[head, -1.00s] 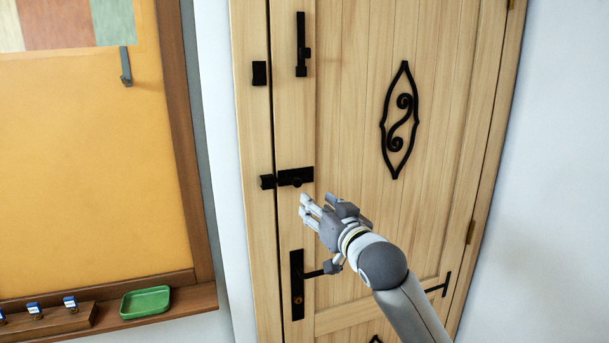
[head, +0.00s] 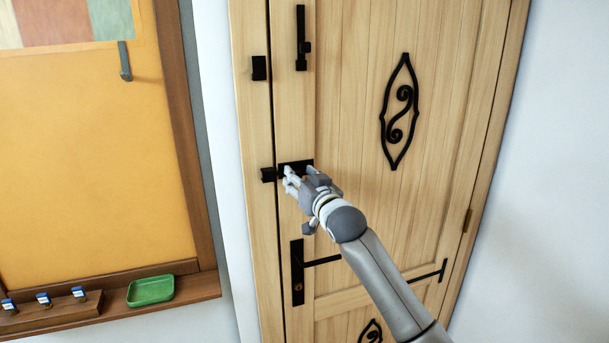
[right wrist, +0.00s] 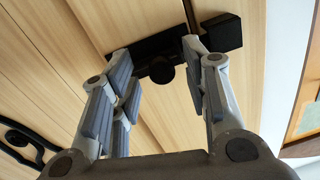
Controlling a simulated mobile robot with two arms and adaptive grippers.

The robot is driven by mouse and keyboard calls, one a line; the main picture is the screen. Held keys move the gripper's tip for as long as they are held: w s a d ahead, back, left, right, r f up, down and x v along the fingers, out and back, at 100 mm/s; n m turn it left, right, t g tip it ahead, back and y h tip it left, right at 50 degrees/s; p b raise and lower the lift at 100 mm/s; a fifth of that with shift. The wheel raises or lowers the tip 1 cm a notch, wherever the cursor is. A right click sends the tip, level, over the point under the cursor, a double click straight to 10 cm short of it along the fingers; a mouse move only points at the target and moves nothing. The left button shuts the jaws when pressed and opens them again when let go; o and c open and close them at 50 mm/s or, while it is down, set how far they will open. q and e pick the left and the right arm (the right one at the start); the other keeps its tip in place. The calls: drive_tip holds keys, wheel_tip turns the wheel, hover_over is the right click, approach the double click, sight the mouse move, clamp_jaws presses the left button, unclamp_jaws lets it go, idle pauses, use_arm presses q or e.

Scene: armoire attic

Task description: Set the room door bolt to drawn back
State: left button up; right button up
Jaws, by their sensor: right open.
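The door bolt (head: 297,164) is a black horizontal plate with a round knob, mounted on the light wooden door (head: 350,130) near its left edge. Its black keeper (head: 268,175) sits on the frame just left of the door gap. My right gripper (head: 291,182) is in front of the bolt, open, its fingers covering the knob in the head view. In the right wrist view the bolt's knob (right wrist: 166,76) shows between the two spread fingers, and the keeper (right wrist: 222,33) lies beyond the right finger. I cannot tell whether the fingers touch the knob. My left gripper is not in view.
A black lever handle (head: 297,272) is below the bolt, near my right arm. A vertical black latch (head: 302,40) is above. At left, an orange board (head: 90,170) hangs over a wooden ledge (head: 200,287) holding a green tray (head: 150,290).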

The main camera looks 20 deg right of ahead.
drive_tip(key=shift+w, duration=0.2)
clamp_jaws()
idle(0.3)
